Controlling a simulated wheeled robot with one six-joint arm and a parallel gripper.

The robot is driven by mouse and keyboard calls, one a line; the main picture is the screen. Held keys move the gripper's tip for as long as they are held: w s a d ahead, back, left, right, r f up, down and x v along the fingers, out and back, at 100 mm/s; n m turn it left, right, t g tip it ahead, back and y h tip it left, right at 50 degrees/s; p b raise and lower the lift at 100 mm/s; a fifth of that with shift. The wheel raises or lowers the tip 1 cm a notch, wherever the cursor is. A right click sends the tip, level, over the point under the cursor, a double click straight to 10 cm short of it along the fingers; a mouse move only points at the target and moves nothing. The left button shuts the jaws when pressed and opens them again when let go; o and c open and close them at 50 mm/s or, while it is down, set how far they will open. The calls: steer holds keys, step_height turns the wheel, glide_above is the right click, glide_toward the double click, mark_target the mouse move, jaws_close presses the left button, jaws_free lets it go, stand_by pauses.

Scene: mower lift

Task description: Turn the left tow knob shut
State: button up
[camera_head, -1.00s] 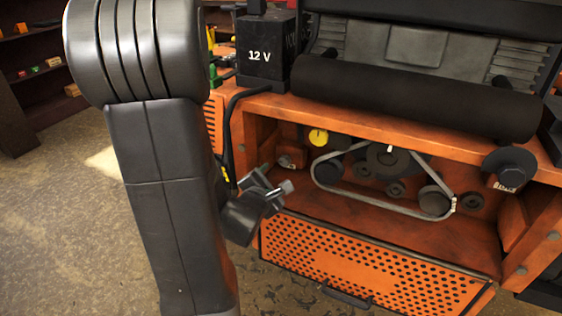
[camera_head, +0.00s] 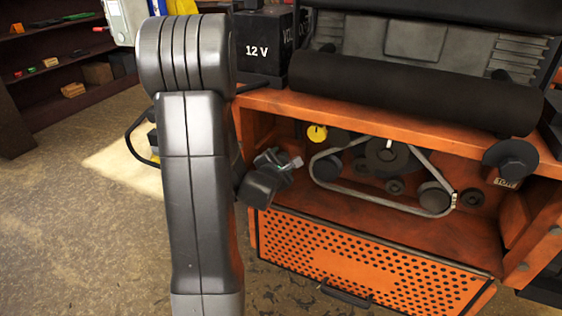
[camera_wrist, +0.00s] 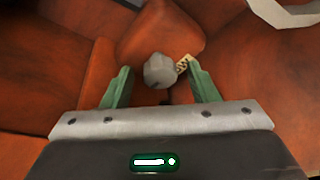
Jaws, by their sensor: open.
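The left tow knob (camera_wrist: 159,70) shows in the wrist view as a grey, faceted knob on an orange panel. A small pale label with dark marks (camera_wrist: 183,66) sits at its right. My gripper (camera_wrist: 160,74) has its two green fingers apart, one on each side of the knob, with visible gaps; I cannot tell how deep the knob sits between them. In the head view my gripper (camera_head: 286,163) is inside the left of the orange bay, and the knob is hidden behind it.
A belt (camera_head: 345,190) around dark pulleys and a yellow knob (camera_head: 317,133) are right of my gripper. A perforated orange panel (camera_head: 370,262) lies below. A 12 V battery (camera_head: 262,50) and a black roller (camera_head: 415,92) are above. A pale label (camera_head: 507,183) is at far right.

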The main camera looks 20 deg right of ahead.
steer(key=c, duration=1)
steer(key=shift+f+b, duration=0.1)
steer(key=shift+b, duration=0.3)
steer(key=b, duration=0.1)
steer(key=m+b, duration=0.1)
steer(key=b, duration=0.1)
steer(key=shift+d+f+m+t, duration=0.1)
steer(key=shift+f+m+t, duration=0.15)
steer(key=shift+m+t, duration=0.05)
steer(key=m+b, duration=0.1)
steer(key=b, duration=0.2)
steer(key=m+t+b, duration=0.1)
steer(key=m+b, duration=0.1)
steer(key=b, duration=0.2)
steer(key=shift+s+f+t+b, duration=0.15)
steer(key=shift+f+t+b, duration=0.15)
steer(key=m+b, duration=0.2)
steer(key=b, duration=0.2)
steer(key=m+t+b, duration=0.1)
steer(key=m+b, duration=0.1)
steer(key=b, duration=0.2)
steer(key=shift+m+t, duration=0.3)
steer(key=shift+m, duration=0.1)
steer(key=m+b, duration=0.2)
steer(key=shift+r+t+b, duration=0.1)
steer(key=shift+t+b, duration=0.2)
steer(key=shift+r, duration=0.1)
